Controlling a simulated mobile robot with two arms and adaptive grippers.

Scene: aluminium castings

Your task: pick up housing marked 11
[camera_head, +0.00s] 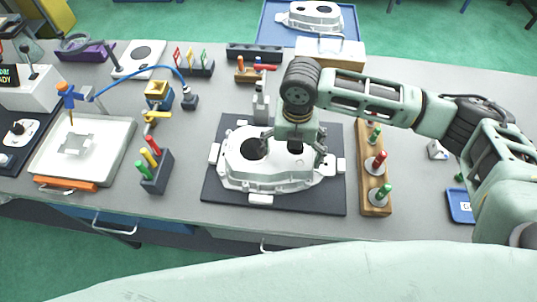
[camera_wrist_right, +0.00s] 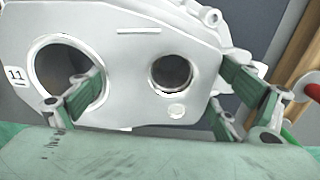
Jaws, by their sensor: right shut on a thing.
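The housing marked 11 (camera_head: 245,172) is a pale aluminium casting with a large and a smaller round opening. It sits over the dark mat (camera_head: 222,190) in the middle of the bench. In the right wrist view the housing (camera_wrist_right: 130,60) shows its label 11 (camera_wrist_right: 15,75) at the left. My right gripper (camera_head: 294,146) comes from above and is shut on the housing. In the wrist view one finger shows at the large opening and the other at the right outer edge. Any gap under the housing cannot be made out. My left gripper is not in view.
A second casting (camera_head: 318,12) lies on a blue tray (camera_head: 268,30) at the back. A wooden rack (camera_head: 376,195) with red and green tools stands close right of the mat. A dark tool holder (camera_head: 157,172) and a white tray (camera_head: 112,160) are to the left.

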